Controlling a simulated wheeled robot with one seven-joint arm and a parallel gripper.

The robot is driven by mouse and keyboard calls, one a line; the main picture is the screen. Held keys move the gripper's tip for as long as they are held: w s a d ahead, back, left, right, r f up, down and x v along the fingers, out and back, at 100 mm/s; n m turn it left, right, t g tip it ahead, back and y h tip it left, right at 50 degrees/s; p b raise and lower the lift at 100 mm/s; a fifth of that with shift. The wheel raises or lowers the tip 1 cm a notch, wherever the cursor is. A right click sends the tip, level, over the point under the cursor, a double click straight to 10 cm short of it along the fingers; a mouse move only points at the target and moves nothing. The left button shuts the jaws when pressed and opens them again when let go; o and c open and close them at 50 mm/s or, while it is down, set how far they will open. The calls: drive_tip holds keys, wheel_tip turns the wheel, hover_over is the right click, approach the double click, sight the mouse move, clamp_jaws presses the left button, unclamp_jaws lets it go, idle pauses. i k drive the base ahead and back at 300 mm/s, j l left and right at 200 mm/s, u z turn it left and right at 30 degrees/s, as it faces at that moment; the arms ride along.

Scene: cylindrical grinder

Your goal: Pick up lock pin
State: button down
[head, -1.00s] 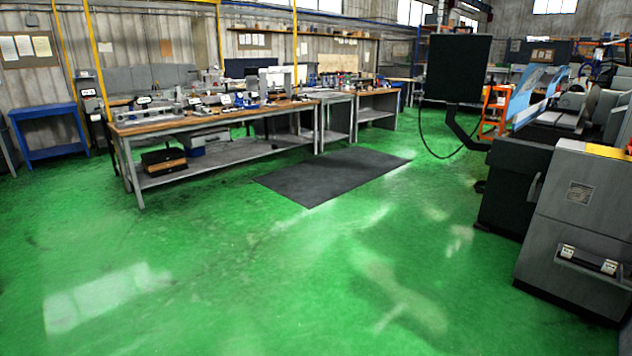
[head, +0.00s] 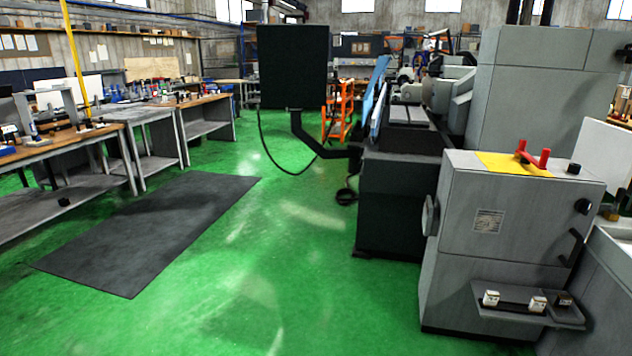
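I cannot make out a lock pin for certain. A small red piece with upright posts (head: 533,156) stands on a yellow plate (head: 500,164) on top of the grey machine cabinet (head: 490,240) at the right; I cannot tell if it is the lock pin. Small pale blocks (head: 491,298) sit on a low shelf (head: 513,308) on the cabinet's front. My gripper is not in view.
A black panel (head: 292,66) on a bent arm hangs left of the dark machine base (head: 400,205), with a loose cable below it. Workbenches (head: 110,140) line the left. A dark mat (head: 150,230) lies on the green floor, which is clear in the middle.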

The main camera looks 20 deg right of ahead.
sight(523, 144)
drive_tip(key=i+l+z, duration=0.1)
drive_tip(key=i+z, duration=0.35)
drive_tip(key=i+j+z, duration=0.1)
drive_tip(key=i+z, duration=0.4)
drive_tip(key=i, duration=0.15)
drive_tip(key=i+j+z, duration=0.3)
drive_tip(key=i+z, duration=0.15)
drive_tip(key=i+u, duration=0.3)
drive_tip(key=i, duration=0.65)
